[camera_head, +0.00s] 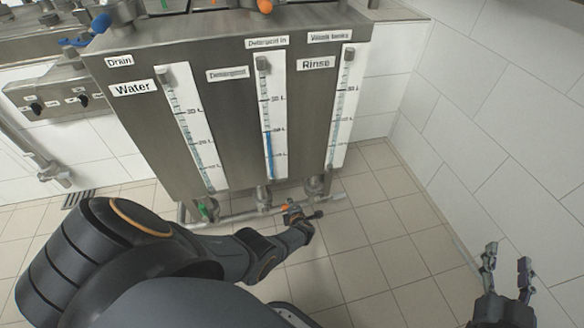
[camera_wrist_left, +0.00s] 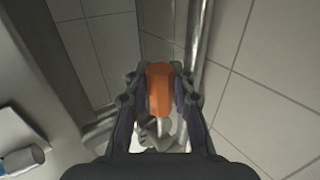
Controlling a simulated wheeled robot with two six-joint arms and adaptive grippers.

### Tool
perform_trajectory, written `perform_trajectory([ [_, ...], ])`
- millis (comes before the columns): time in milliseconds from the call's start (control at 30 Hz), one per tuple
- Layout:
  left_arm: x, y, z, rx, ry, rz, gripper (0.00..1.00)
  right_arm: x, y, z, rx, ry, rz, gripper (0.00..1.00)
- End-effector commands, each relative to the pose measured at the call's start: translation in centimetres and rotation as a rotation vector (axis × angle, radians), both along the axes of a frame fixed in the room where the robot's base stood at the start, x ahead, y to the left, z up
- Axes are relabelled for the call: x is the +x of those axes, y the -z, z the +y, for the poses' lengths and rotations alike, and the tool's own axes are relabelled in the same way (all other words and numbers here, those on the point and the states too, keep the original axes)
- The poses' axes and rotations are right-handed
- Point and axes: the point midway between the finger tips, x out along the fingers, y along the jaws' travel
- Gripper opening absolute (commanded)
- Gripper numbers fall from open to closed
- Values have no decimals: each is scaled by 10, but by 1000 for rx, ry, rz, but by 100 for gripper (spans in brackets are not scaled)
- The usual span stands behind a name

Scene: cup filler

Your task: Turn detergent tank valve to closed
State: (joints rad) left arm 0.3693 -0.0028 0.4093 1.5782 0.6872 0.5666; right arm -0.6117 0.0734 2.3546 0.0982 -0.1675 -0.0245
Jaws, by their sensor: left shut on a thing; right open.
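The steel tank unit (camera_head: 225,110) stands against the wall in the head view, with a gauge labelled Detergent in its middle (camera_head: 267,120). Below it, the orange valve handle (camera_head: 286,207) shows beside my left gripper (camera_head: 300,213). In the left wrist view the orange handle (camera_wrist_left: 159,92) sits between the two fingers of my left gripper (camera_wrist_left: 160,72), which are shut on it. The fingers hide its sides, and the valve body behind it is partly hidden. My right gripper (camera_head: 507,268) is open and empty at the lower right, away from the tank.
A tiled wall (camera_head: 500,110) bounds the right side. The floor (camera_head: 380,240) between tank and right gripper is clear.

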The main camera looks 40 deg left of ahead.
Motion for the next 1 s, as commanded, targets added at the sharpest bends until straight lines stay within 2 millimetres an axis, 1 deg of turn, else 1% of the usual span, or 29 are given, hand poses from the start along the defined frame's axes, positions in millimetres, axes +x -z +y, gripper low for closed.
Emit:
perform_trajectory([
  [33, -2, 5, -5, -5, 6, 11, 0, 1, -4, 0, -1, 0, -19, 48],
  [200, -2, 5, -3, 1, 5, 18, 0, 2, -14, 0, -2, 1, -55, 48],
  [567, -3, 5, -3, 3, 5, 20, 0, 2, -15, 0, -1, 2, -61, 48],
  [600, -3, 6, -3, 3, 5, 20, 25, 2, -15, 0, -1, 2, -61, 48],
  [767, -2, 5, -2, 4, 4, 18, 47, 2, -15, 0, -1, 2, -60, 48],
  [1000, -1, 3, 0, 7, 2, 14, 47, 2, -15, 0, -2, 2, -59, 48],
])
